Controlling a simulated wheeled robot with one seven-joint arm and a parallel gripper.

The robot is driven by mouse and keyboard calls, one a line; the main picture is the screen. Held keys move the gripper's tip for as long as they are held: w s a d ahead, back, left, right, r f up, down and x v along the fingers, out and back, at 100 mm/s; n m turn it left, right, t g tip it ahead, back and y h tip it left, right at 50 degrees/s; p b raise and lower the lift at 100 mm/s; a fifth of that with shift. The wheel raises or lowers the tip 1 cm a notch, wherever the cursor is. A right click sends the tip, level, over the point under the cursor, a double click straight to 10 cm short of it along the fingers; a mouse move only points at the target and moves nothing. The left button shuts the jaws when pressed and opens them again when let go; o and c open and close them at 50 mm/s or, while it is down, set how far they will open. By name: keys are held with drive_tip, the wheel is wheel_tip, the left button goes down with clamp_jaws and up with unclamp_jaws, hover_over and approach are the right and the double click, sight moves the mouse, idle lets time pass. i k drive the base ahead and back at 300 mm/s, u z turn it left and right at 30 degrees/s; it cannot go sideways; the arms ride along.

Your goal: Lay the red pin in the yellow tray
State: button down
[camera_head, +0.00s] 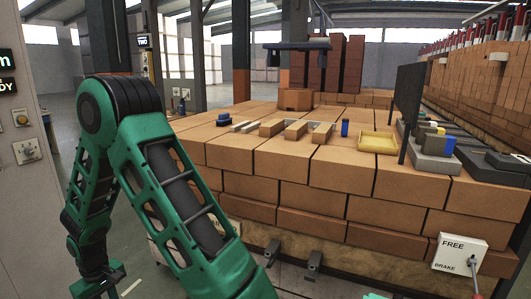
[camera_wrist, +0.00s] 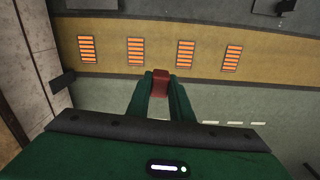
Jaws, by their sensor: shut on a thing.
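The yellow tray (camera_head: 378,143) lies on top of the brick stack, right of the middle in the head view, and looks empty. My gripper (camera_wrist: 160,84) shows in the wrist view, its two green fingers shut on a small red piece, the red pin (camera_wrist: 160,77). Only the end of the pin shows between the fingertips; the rest is hidden. In the head view my arm bends down at the left, well away from the tray, and the pin cannot be made out there. The tray is not seen in the wrist view.
A blue piece (camera_head: 345,128) stands just left of the tray. A dark upright panel (camera_head: 409,105) and a grey block with blue and yellow parts (camera_head: 432,145) are at its right. Open-topped wooden pieces (camera_head: 295,130) lie further left. A white brake box (camera_head: 459,254) is at the lower right.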

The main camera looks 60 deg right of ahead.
sight(377, 149)
drive_tip(key=z, duration=0.05)
drive_tip(key=k, duration=1.35)
drive_tip(key=z, duration=1.1)
drive_tip(key=i, duration=1)
